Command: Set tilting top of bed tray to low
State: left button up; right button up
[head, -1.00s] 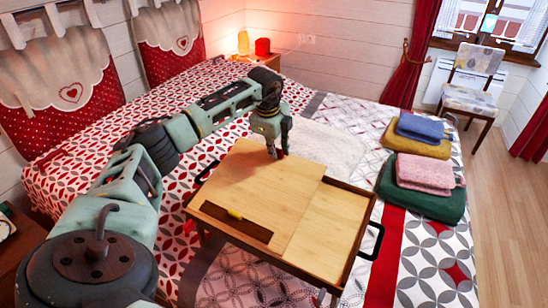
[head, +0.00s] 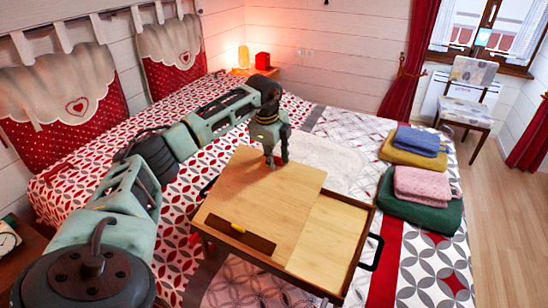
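The wooden bed tray (head: 362,222) stands on the bed, with a light wood tilting top (head: 262,205) on its left and a flat panel (head: 330,238) on its right. The tilting top seems slightly raised at its far edge; its exact angle is hard to tell. My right gripper is out of view.
Folded blue and yellow cloths (head: 415,143) and pink and green cloths (head: 425,190) lie right of the tray. A white fluffy throw (head: 325,155) lies behind it. A chair (head: 468,98) stands by the window. A lit lamp (head: 243,57) is at the back.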

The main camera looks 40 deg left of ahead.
pick_arm(q)
jog(key=v, duration=1.2)
